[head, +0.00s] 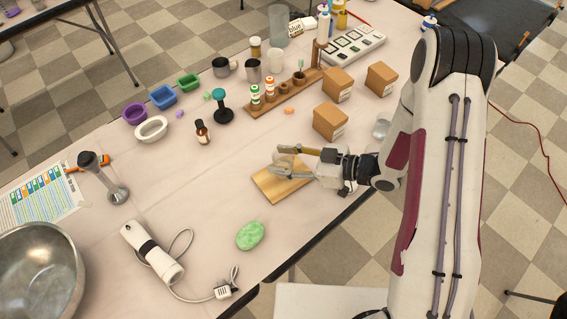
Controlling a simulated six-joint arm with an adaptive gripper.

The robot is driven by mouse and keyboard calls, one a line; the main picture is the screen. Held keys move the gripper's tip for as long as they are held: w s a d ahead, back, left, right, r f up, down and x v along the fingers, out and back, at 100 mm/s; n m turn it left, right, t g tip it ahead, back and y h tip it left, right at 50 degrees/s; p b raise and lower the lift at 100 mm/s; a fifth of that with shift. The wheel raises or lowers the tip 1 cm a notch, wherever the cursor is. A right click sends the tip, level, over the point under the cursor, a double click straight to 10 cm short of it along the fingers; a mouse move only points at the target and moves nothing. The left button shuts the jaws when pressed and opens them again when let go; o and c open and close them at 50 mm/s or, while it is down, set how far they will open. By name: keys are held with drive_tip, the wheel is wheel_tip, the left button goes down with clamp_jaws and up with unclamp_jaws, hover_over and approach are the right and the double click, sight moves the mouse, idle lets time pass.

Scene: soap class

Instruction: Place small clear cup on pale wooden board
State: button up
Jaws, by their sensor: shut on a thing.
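The pale wooden board (269,185) lies flat on the table near its front edge, left of my arm. My gripper (282,163) reaches in from the right over the board's back part. Its jaws are shut on the small clear cup (286,160), which shows faintly between the fingers. The fingers hide part of the cup, and I cannot tell whether its base touches the board.
Another clear vessel (381,129) stands right of the board, beside my arm. Cardboard boxes (330,121) stand behind the board. A green soap-like lump (250,236) lies in front left. A white corded device (152,252) lies further left. The table left of the board is clear.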

drive_tip(key=shift+f, duration=1.2)
drive_tip(key=shift+f, duration=0.15)
drive_tip(key=o, duration=1.1)
drive_tip(key=shift+d+r, duration=0.15)
drive_tip(key=shift+r, duration=0.1)
drive_tip(key=v, duration=1.1)
drive_tip(key=shift+d, duration=0.3)
drive_tip(key=shift+s+r, duration=0.1)
drive_tip(key=shift+r, duration=0.05)
